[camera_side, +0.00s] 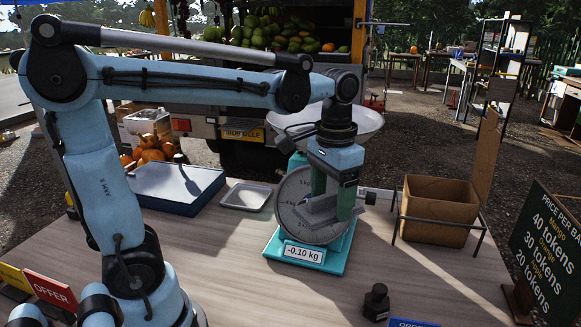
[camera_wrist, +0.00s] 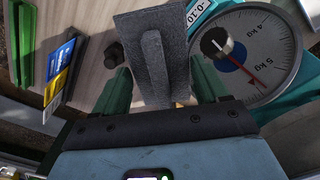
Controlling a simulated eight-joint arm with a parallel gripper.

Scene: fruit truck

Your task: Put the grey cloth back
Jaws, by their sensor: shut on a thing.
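The grey cloth (camera_side: 318,212) hangs in my gripper (camera_side: 334,200), in front of the dial of the teal scale (camera_side: 333,258). In the wrist view the cloth (camera_wrist: 152,40) shows as a stiff-looking grey piece with a raised fold between the two green fingers of my gripper (camera_wrist: 160,86). The gripper is shut on the cloth and points down. The cloth looks clear of the tabletop; whether it touches the scale I cannot tell.
The scale carries a metal bowl and reads -0.10 kg. A small white tray (camera_side: 246,196) and a blue-rimmed tray (camera_side: 175,187) lie left of it. A cardboard box (camera_side: 438,210) stands right, a black weight (camera_side: 376,302) in front. The wooden tabletop (camera_side: 225,270) is clear front left of the scale.

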